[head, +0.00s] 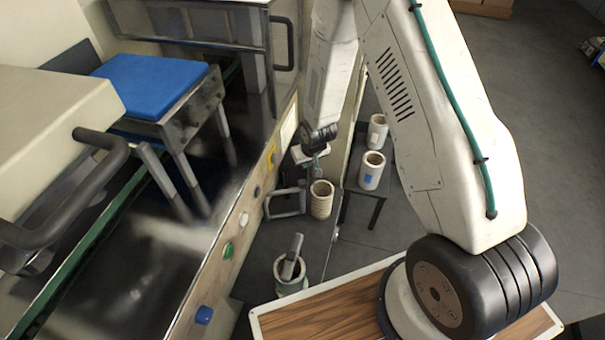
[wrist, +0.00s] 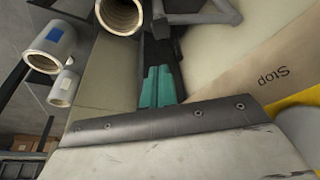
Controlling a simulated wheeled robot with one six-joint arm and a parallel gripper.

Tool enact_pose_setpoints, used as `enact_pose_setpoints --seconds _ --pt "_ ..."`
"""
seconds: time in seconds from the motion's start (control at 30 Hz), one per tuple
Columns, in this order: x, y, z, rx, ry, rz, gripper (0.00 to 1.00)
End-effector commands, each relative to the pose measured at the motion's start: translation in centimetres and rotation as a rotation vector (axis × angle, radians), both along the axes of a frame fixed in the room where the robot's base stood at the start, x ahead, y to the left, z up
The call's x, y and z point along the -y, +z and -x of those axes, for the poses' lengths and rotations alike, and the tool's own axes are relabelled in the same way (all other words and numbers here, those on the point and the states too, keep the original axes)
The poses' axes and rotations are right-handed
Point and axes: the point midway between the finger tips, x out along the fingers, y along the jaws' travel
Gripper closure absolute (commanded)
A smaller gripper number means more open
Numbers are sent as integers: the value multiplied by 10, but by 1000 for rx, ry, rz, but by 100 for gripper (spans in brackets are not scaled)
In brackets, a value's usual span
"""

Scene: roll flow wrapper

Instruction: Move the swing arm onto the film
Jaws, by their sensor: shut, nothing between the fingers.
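A film roll (head: 321,200) with a cream ribbed body is mounted low on the machine's side. A grey bent swing arm (head: 286,204) sits just left of it in the head view. In the wrist view the roll (wrist: 120,14) is at the top, and the grey swing arm (wrist: 208,17) is to its right. I cannot tell whether they touch. My gripper (head: 317,170) is above the roll in the head view, small and partly hidden by my arm. In the wrist view its teal fingers (wrist: 159,72) are together and empty, apart from the swing arm.
A second roll (head: 288,284) has a grey bar (head: 294,256) over it. Two spare rolls (head: 371,171) (head: 377,131) stand on a black table (head: 361,199). The machine's panel (head: 236,225) with buttons borders the left. Open floor (head: 545,130) lies right.

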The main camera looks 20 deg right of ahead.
Motion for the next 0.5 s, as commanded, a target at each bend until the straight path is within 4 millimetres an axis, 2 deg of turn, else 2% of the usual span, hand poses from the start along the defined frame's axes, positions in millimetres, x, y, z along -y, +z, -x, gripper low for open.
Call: enact_pose_setpoints --seconds 0.17,0.27,0.5 --pt "0 -3 -1 -1 0 0 100" --pt "0 -13 -4 -2 -1 0 100" --pt "-1 -54 -17 -4 0 0 100"
